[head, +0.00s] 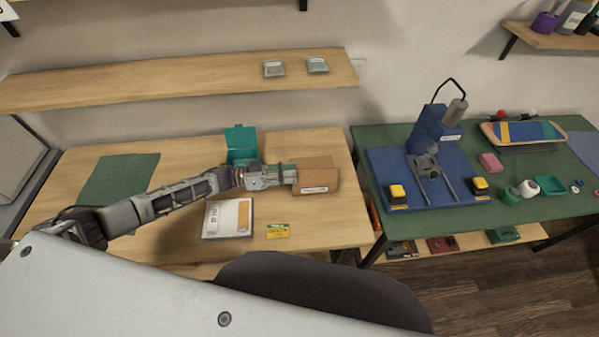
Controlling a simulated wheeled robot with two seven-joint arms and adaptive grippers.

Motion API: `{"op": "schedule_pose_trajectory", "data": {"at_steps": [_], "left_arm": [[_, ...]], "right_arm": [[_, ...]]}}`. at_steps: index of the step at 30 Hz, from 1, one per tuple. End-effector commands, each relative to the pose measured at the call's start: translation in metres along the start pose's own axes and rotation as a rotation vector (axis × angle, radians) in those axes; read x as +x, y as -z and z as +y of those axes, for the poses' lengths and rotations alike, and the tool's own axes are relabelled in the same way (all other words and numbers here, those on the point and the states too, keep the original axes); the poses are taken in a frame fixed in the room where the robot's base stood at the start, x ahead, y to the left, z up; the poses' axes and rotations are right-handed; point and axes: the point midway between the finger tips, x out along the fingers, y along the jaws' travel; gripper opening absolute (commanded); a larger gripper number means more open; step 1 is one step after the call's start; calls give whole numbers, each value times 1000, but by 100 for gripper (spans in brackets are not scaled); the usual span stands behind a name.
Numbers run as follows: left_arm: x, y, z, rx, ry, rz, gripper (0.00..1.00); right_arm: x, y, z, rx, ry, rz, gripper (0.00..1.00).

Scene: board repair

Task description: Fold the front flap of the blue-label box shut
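A brown cardboard box (316,175) stands on the wooden table near its right end. A small pale label with dark print shows low on its front; I cannot make out any blue on it. The top looks covered, but I cannot tell how the front flap lies. My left gripper (288,177) reaches in from the left with its tips at the box's left side. Whether they touch it, and whether the fingers are open or shut, is too small to tell. My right gripper is not in view.
A teal open container (241,140) stands behind my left gripper. A white-and-tan flat item (212,220) and a yellow-green card (278,231) lie in front of the box. A dark green mat (120,178) lies at left. A green table (365,147) with a blue stand (436,132) is at right.

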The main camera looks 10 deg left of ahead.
Motion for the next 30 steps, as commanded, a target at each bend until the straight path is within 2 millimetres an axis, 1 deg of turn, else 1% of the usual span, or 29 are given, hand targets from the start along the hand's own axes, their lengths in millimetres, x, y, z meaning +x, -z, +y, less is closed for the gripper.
{"op": "schedule_pose_trajectory", "data": {"at_steps": [1, 3, 6, 10, 16, 30], "left_arm": [[-8, 0, 0, 0, 0, -1, 24], [-17, 0, 0, 1, 1, -2, 24], [-28, 0, 0, 0, 0, 0, 24], [-37, 0, 0, 1, 0, 0, 24], [-41, 1, 0, 1, -1, 1, 24], [-39, 0, 2, 21, -4, 1, 24]], "right_arm": [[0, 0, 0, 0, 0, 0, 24], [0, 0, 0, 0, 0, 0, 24], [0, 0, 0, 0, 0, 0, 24], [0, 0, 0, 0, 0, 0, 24], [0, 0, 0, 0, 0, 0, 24], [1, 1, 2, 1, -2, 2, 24]]}}
